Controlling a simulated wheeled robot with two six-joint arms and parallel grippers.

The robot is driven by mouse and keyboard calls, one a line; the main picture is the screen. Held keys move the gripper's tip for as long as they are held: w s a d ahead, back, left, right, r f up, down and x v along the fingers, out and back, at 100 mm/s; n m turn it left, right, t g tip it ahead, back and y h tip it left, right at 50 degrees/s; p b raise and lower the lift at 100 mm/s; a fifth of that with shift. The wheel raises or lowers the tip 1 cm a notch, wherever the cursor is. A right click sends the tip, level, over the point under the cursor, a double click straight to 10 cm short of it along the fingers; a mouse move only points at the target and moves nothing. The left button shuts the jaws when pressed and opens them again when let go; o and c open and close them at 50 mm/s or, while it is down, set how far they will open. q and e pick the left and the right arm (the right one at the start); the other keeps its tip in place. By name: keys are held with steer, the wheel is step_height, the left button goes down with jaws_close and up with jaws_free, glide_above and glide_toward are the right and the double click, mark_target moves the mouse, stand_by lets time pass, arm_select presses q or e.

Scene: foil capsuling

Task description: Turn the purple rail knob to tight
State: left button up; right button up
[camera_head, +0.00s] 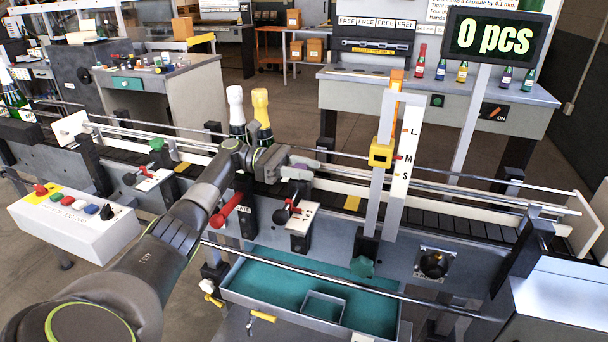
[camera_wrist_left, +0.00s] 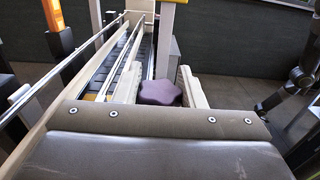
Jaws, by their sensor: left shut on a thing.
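The purple rail knob (camera_wrist_left: 160,92) is star-shaped and sits between the two pale fingers of my left gripper (camera_wrist_left: 159,80) in the left wrist view. The gripper is shut on it. In the head view my left gripper (camera_head: 299,174) reaches over the conveyor's near side, and a bit of purple knob (camera_head: 303,164) shows by its fingers. Most of the knob is hidden there. Any tight or loose marking by the knob is too small to read. My right gripper does not show.
Two bottles, one with a white top (camera_head: 236,108) and one with a gold top (camera_head: 261,108), stand on the conveyor behind my left arm. A teal-lined tray (camera_head: 270,282) lies below.

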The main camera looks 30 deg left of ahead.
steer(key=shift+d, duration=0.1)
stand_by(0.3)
arm_select(q)
steer(key=o, duration=1)
steer(key=shift+w+d, duration=0.1)
